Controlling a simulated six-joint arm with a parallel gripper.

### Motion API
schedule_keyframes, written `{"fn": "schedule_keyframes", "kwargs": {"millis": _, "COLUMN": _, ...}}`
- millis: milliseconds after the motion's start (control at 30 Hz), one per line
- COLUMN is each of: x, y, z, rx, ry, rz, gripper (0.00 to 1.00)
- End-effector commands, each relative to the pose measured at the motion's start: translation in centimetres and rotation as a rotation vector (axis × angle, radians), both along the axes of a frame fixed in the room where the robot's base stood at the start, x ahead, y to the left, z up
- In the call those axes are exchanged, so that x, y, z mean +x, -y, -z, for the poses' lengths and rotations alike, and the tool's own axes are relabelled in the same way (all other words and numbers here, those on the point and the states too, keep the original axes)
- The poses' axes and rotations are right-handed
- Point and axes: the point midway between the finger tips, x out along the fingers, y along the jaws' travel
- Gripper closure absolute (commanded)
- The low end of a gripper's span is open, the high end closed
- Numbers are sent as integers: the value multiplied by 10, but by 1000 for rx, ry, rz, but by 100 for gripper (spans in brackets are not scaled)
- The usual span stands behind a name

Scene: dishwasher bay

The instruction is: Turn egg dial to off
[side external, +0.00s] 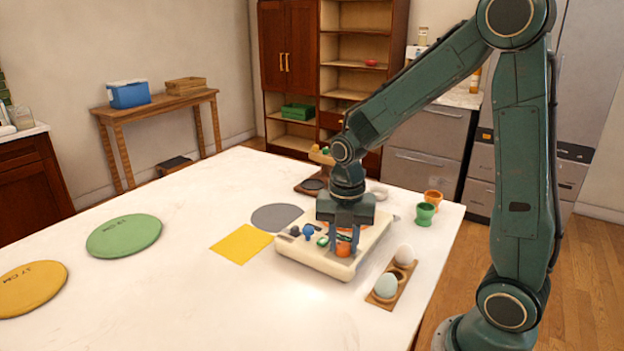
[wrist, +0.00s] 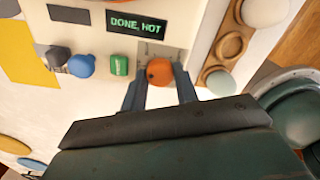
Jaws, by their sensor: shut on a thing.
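A cream egg cooker (side external: 315,257) sits on the white table, below my arm. Its orange dial (wrist: 159,72) is between the two fingers of my gripper (wrist: 161,84), which are shut on it. In the side view my gripper (side external: 343,245) points straight down over the cooker, and the orange dial (side external: 343,249) shows between the fingers. The dial's pointer and markings are mostly hidden. A display (wrist: 136,24) above the dial reads "DONE, HOT". A green button (wrist: 118,66), a blue knob (wrist: 80,66) and a grey knob (wrist: 57,55) lie left of the dial.
A wooden egg holder (side external: 388,294) with two pale eggs stands close right of the cooker. Green (side external: 425,214) and orange (side external: 433,196) cups stand behind it. A yellow sheet (side external: 241,244) and grey disc (side external: 276,217) lie left.

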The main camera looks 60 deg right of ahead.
Motion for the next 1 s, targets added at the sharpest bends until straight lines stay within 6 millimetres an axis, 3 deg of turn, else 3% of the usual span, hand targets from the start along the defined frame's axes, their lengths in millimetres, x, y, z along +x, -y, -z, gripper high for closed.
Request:
{"fn": "schedule_keyframes", "kwargs": {"millis": 200, "x": 1, "y": -1, "z": -1, "rx": 1, "ry": 4, "rz": -2, "gripper": 93}}
{"fn": "schedule_keyframes", "kwargs": {"millis": 233, "x": 1, "y": -1, "z": -1, "rx": 1, "ry": 4, "rz": -2, "gripper": 69}}
{"fn": "schedule_keyframes", "kwargs": {"millis": 333, "x": 1, "y": 0, "z": -1, "rx": 1, "ry": 4, "rz": -1, "gripper": 49}}
{"fn": "schedule_keyframes", "kwargs": {"millis": 733, "x": 1, "y": 0, "z": -4, "rx": -1, "ry": 4, "rz": 1, "gripper": 49}}
{"fn": "schedule_keyframes", "kwargs": {"millis": 1000, "x": 1, "y": 0, "z": -28, "rx": -1, "ry": 6, "rz": 1, "gripper": 49}}
